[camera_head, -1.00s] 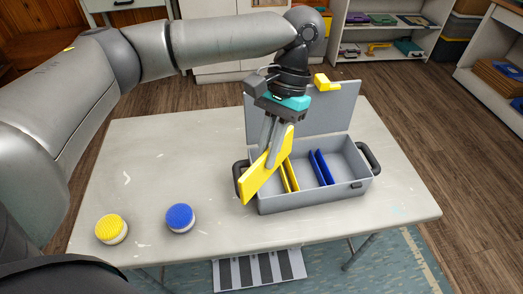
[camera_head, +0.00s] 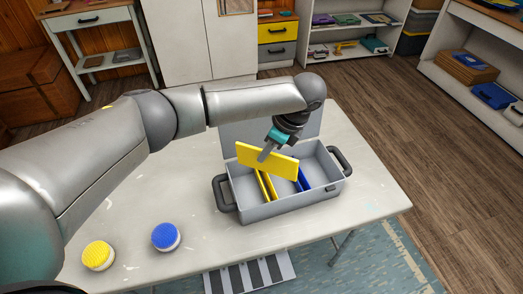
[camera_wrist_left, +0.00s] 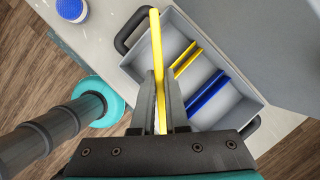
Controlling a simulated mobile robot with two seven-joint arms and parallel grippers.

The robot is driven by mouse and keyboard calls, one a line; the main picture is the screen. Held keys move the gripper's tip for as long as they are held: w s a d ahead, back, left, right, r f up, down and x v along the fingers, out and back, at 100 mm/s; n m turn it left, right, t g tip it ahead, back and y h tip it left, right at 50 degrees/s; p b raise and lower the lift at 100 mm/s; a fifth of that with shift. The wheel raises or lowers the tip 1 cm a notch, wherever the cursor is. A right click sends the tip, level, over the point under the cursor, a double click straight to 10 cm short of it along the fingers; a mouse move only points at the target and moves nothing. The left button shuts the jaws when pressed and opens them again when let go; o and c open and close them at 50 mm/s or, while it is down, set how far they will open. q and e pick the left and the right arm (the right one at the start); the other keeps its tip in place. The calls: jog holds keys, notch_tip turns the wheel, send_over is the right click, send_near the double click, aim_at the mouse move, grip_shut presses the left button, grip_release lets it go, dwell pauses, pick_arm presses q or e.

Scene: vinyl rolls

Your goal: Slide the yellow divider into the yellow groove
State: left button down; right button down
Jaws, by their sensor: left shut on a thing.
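My left gripper (camera_head: 270,150) is shut on the yellow divider (camera_head: 262,162), a flat yellow panel. The divider is held above the grey case, crosswise to the grooves and slightly tilted in the head view. In the left wrist view the divider (camera_wrist_left: 156,60) shows edge-on between the two fingers (camera_wrist_left: 160,100). The yellow groove (camera_head: 264,187) is a pair of yellow strips inside the case, below the divider and partly hidden by it. It also shows in the left wrist view (camera_wrist_left: 186,60), to the right of the divider. My right gripper is not in view.
The open grey case (camera_head: 290,205) has black handles and a raised lid behind. A blue groove (camera_head: 303,180) is in its right part. A yellow-topped round object (camera_head: 98,255) and a blue-topped one (camera_head: 165,237) sit on the table's left front. The table (camera_head: 130,190) between is clear.

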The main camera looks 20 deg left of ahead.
pick_arm(q)
jog(key=w+f+m+t+b, duration=0.1)
jog(key=f+m, duration=0.2)
jog(key=w+f+m+t+h+b, duration=0.1)
jog(key=f+m+b, duration=0.1)
jog(key=f+m, duration=0.1)
jog(key=w+f+m+t+b, duration=0.1)
jog(key=f+m, duration=0.2)
jog(key=shift+w+a+f+m+h, duration=0.25)
jog(key=shift+w+f+m+h, duration=0.05)
jog(key=shift+s, duration=0.1)
